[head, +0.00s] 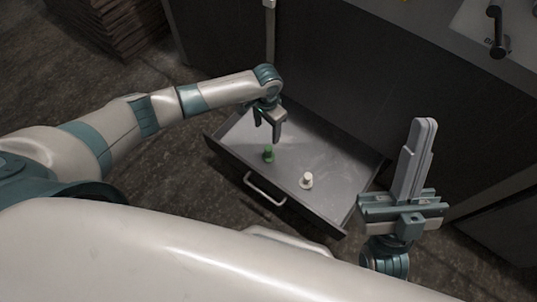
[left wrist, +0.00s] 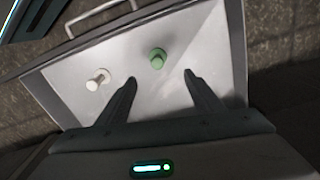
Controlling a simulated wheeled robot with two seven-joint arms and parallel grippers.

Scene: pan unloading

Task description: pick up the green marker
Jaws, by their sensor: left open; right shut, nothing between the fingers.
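The green marker (head: 268,153) stands in the open drawer (head: 338,161), toward its left end. In the left wrist view the green marker (left wrist: 157,59) lies a little beyond the fingertips, between their lines. My left gripper (head: 268,138) is open and empty above the drawer, pointing down close to the marker. Its two fingers (left wrist: 160,76) show apart in the left wrist view. My right gripper (head: 425,122) is shut and empty, pointing up to the right of the drawer.
A white piece (head: 306,181) of similar shape stands in the drawer to the right of the green marker, and shows in the left wrist view (left wrist: 97,79). The drawer's handle (head: 264,189) is at its front. A dark cabinet and counter stand behind. The rest of the drawer floor is clear.

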